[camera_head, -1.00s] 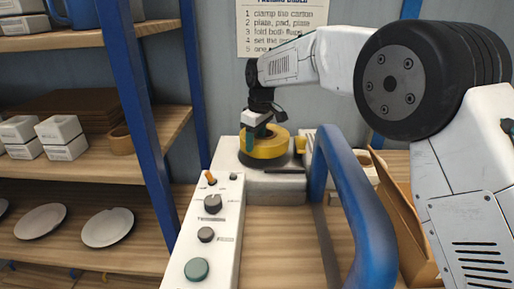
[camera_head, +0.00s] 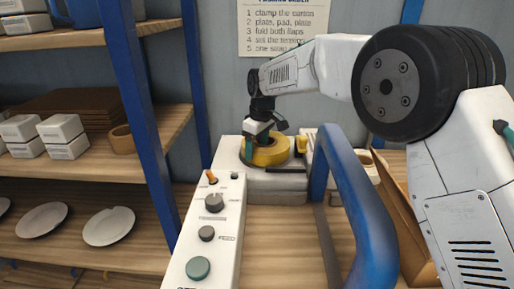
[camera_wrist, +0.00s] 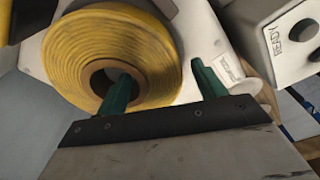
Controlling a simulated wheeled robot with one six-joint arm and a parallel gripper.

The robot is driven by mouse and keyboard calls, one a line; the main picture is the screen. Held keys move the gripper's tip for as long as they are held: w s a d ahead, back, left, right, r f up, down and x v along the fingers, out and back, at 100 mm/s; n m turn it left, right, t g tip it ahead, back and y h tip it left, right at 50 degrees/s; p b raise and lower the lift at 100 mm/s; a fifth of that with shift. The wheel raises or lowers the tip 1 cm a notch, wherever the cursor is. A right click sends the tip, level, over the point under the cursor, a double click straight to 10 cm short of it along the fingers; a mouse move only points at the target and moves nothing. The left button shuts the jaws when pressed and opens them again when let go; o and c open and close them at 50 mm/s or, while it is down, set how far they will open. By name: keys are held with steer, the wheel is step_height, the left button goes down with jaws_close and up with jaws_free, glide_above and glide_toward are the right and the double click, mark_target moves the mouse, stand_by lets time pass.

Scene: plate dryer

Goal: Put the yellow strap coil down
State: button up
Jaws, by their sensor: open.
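The yellow strap coil (camera_head: 268,155) lies flat on the white top at the far end of the strapping machine (camera_head: 229,192). In the wrist view the coil (camera_wrist: 145,55) fills the upper left, with its brown core open. My gripper (camera_wrist: 158,72) is open and straddles one side of the coil's ring. One green finger is in the core hole and the other is outside the ring, with a gap visible beside it. In the head view my gripper (camera_head: 257,143) points down at the coil and hides part of its left side.
A blue arch frame (camera_head: 352,205) stands right of the machine, near the coil. An open cardboard carton (camera_head: 402,225) is behind it. Shelves at left hold white boxes (camera_head: 62,135), a tape roll (camera_head: 122,138) and plates (camera_head: 108,227). A control box (camera_wrist: 285,38) shows in the wrist view.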

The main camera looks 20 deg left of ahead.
step_height(320, 180, up, 12)
steer(key=d, duration=0.1)
steer(key=s+d+r+m, duration=0.2)
steer(key=s+d+r, duration=0.15)
steer(key=d, duration=0.65)
steer(key=s+d+r+m, duration=0.3)
steer(key=s+d, duration=0.2)
steer(key=d, duration=0.5)
steer(key=s+d+r+m, duration=0.2)
steer(key=s+d+r, duration=0.15)
steer(key=d, duration=0.65)
steer(key=s+d+f+m, duration=0.2)
steer(key=s+d, duration=0.3)
steer(key=s, duration=0.4)
steer(key=s+d+f+m+h, duration=0.1)
steer(key=s+d+f+m, duration=0.2)
steer(key=s, duration=0.6)
steer(key=s+d+f+m+t, duration=0.1)
steer(key=s+d+f+m, duration=0.2)
steer(key=s+d+f, duration=0.3)
steer(key=s+d, duration=0.3)
steer(key=shift+s+f, duration=0.15)
steer(key=shift+s, duration=0.25)
